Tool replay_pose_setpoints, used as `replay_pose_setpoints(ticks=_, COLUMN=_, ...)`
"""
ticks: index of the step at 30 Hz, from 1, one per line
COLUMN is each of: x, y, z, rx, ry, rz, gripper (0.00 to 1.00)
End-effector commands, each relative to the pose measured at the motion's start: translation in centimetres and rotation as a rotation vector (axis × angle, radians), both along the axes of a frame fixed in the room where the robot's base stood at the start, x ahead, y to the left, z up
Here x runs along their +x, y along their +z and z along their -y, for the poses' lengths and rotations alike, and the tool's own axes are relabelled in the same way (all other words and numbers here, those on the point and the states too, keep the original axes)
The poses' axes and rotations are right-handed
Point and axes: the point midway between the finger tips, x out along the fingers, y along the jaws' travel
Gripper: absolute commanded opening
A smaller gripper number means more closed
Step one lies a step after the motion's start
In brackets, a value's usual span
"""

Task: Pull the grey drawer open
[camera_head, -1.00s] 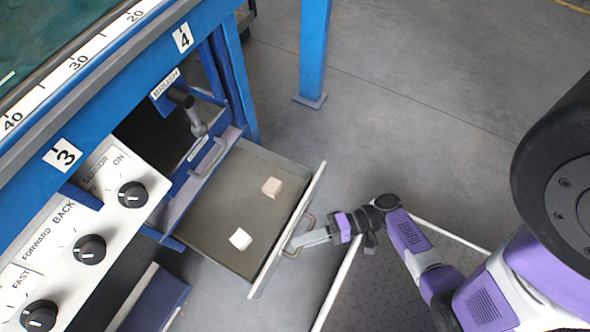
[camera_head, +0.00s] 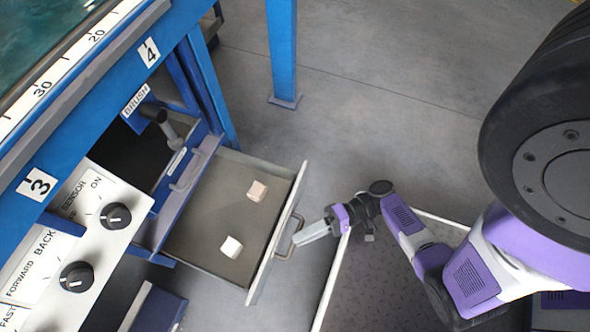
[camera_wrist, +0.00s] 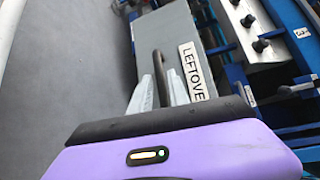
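The grey drawer (camera_head: 208,240) stands pulled out from the blue frame, its inside open to view in the head view. Two small blocks lie in it, a pinkish one (camera_head: 257,191) and a white one (camera_head: 231,247). The drawer's bar handle (camera_head: 296,228) is on its front panel; in the wrist view the handle (camera_wrist: 158,65) stands beside a "LEFTOVE…" label (camera_wrist: 193,72). My gripper (camera_head: 297,241) is at the handle, outside the front panel. In the wrist view my gripper's fingers (camera_wrist: 162,88) are apart on either side of the handle, and no firm grip shows.
A control panel with black knobs (camera_head: 116,216) is at the left. A blue leg (camera_head: 283,50) stands on the grey floor behind the drawer. A dark blue box (camera_head: 158,310) lies below the drawer.

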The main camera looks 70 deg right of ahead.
Motion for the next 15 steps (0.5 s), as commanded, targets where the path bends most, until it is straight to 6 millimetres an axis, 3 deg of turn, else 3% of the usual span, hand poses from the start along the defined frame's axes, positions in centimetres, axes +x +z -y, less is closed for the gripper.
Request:
replay_pose_setpoints(ticks=6, x=-2.3, y=0.5, z=2.4, rx=0.0, ry=-0.001, rz=-0.001, gripper=0.21)
replay_pose_setpoints(ticks=15, x=-3.4, y=0.7, z=3.4, rx=0.001, ry=0.0, rz=0.001, gripper=0.21)
